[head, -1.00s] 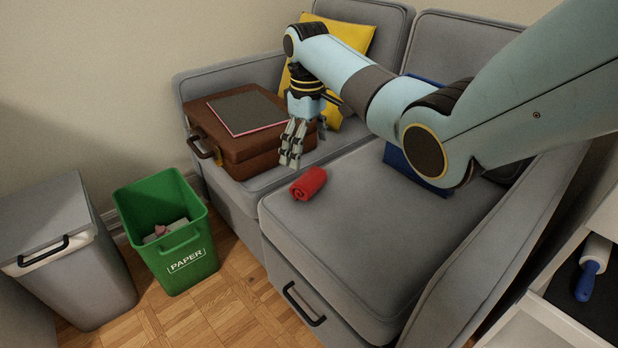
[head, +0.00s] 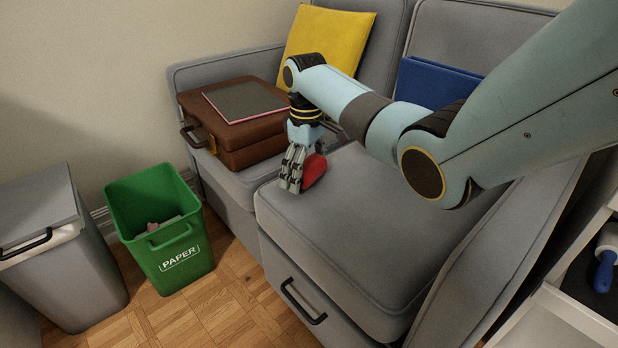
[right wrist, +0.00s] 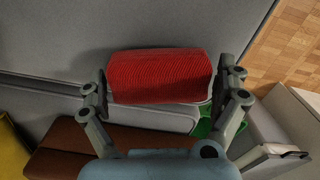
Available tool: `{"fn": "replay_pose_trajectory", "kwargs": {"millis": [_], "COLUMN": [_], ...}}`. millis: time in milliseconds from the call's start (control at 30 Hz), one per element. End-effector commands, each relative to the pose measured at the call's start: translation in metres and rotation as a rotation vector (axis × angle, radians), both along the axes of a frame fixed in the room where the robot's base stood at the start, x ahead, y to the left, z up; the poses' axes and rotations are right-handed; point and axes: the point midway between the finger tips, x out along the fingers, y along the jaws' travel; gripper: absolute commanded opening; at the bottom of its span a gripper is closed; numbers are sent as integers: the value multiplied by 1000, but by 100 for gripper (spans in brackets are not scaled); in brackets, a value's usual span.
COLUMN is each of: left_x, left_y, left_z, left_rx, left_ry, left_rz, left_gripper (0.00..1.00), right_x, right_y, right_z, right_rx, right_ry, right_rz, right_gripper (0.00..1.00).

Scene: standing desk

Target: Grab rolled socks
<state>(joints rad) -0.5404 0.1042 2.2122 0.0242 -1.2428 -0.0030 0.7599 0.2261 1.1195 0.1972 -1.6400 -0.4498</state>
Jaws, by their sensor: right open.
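The rolled socks are a red ribbed bundle (head: 314,171) on the front left part of the grey sofa seat. My right gripper (head: 291,184) is lowered beside them and hides part of them in the head view. In the right wrist view the red socks (right wrist: 160,76) lie crosswise just beyond and between the open fingers (right wrist: 166,88). The fingers stand apart at either end of the roll. I cannot tell whether they touch it. My left gripper is not in view.
A brown briefcase (head: 240,139) with a dark folder (head: 244,101) on it lies left on the sofa (head: 370,235). A yellow cushion (head: 325,45) and a blue item (head: 436,82) are behind. A green paper bin (head: 160,250) and grey bin (head: 60,265) stand on the floor.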

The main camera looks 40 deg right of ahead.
Motion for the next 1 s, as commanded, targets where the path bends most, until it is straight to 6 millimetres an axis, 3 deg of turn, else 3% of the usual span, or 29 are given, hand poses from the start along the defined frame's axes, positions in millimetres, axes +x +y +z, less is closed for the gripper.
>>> {"fn": "replay_pose_trajectory", "kwargs": {"millis": [167, 500, 1000], "left_x": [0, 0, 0], "left_y": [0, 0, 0], "left_z": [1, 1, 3], "left_rx": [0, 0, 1], "left_ry": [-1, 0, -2], "left_rz": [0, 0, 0], "left_gripper": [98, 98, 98], "right_x": [1, 1, 1], "right_y": [0, 0, 0], "right_z": [2, 2, 6], "right_rx": [0, -1, 0], "right_ry": [-2, -1, -2], "right_rz": [0, 0, 0], "right_gripper": [100, 56, 52]}}
